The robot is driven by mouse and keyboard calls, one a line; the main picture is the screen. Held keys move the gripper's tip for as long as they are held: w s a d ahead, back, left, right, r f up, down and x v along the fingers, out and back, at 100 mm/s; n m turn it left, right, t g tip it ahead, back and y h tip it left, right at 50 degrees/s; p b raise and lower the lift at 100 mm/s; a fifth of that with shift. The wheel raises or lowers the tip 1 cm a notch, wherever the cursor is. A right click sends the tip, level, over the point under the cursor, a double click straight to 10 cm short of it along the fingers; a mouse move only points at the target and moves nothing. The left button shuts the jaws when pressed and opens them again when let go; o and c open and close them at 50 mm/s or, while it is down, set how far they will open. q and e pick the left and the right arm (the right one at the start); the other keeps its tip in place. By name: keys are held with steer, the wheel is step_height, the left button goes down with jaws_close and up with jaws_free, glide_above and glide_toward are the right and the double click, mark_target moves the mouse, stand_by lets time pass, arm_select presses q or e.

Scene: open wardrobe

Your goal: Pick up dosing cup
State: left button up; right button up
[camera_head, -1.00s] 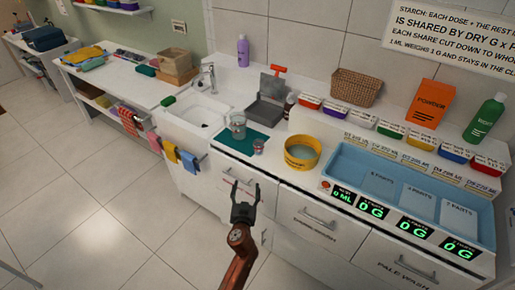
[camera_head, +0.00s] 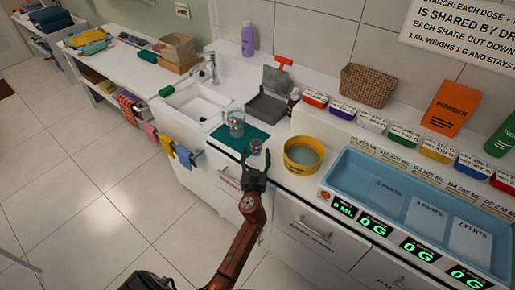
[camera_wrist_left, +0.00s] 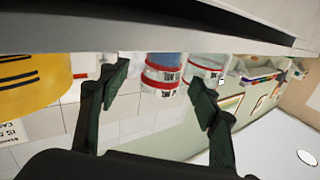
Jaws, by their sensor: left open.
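The dosing cup (camera_head: 256,145) is a small clear cup standing on the counter, at the right edge of the teal mat. In the left wrist view, a clear cup with red bands, which looks like the dosing cup (camera_wrist_left: 161,76), shows between the fingertips, beyond them. My left gripper (camera_head: 255,160) is open and empty, just in front of the cup at the counter's front edge. The fingers partly hide the cup's lower part in the head view. My left gripper also shows open in the left wrist view (camera_wrist_left: 160,85). My right gripper is not in view.
A larger clear jug (camera_head: 236,123) stands on the teal mat (camera_head: 262,134) left of the cup. A yellow round tub (camera_head: 303,155) stands close on the right. The sink (camera_head: 195,105) lies further left, and a blue tray (camera_head: 415,205) far right.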

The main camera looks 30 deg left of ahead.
mark_target(256, 150)
arm_select(q)
steer(key=x, duration=0.3)
steer(key=shift+w+a, duration=0.15)
steer(key=shift+a, duration=0.2)
steer(key=shift+w, duration=0.15)
steer(key=c, duration=1.3)
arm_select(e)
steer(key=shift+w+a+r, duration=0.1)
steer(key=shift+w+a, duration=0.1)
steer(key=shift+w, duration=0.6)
